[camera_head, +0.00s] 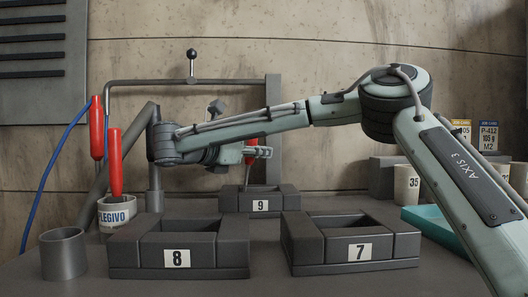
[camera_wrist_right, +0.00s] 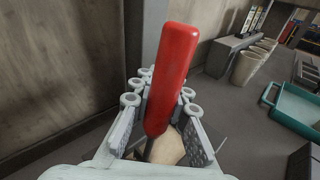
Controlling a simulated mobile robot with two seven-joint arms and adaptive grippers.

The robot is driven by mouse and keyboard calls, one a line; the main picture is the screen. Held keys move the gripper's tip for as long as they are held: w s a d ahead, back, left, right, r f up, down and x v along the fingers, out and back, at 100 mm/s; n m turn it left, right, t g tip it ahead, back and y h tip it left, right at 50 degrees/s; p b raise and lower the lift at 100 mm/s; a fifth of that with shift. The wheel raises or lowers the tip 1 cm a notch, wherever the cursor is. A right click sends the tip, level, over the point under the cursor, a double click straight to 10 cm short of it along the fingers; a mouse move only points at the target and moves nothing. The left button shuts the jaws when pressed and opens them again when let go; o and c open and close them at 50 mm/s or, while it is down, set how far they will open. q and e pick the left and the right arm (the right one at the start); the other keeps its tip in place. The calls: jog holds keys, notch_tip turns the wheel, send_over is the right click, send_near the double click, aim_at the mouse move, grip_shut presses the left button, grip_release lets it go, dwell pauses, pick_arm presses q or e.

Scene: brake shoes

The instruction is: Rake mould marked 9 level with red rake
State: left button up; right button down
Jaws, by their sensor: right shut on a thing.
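The mould marked 9 (camera_head: 287,200) is a dark grey box at the back middle of the table in the head view. My right gripper (camera_head: 256,152) is above it, shut on the red rake. A bit of the rake's red handle (camera_head: 251,142) shows there, with a thin shaft pointing down towards the mould. In the right wrist view the red rake handle (camera_wrist_right: 172,75) stands tilted between the fingers of my right gripper (camera_wrist_right: 158,115). A tan patch shows below it. The rake's head and the mould's inside are hidden, so I cannot tell whether they touch. My left gripper is not in view.
Mould 8 (camera_head: 125,255) and mould 7 (camera_head: 300,255) stand in front. At left are a labelled cup (camera_head: 117,222) with a red-handled tool, another red handle (camera_head: 97,128) and a grey cylinder (camera_head: 64,255). A teal tray (camera_head: 428,222) and a cup marked 35 (camera_head: 407,186) stand right.

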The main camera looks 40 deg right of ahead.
jog(key=shift+s+d+p, duration=0.25)
jog(key=shift+s+d, duration=0.35)
jog(key=shift+d, duration=0.35)
jog(key=shift+s+d+p, duration=0.25)
jog(key=shift+s+d, duration=0.3)
jog(key=shift+d, duration=0.4)
jog(key=shift+s+d+p, duration=0.25)
jog(key=shift+s+d, duration=0.35)
jog(key=shift+d, duration=0.35)
jog(key=shift+r, duration=0.15)
notch_tip(320, 180, up, 6)
jog(key=p, duration=0.6)
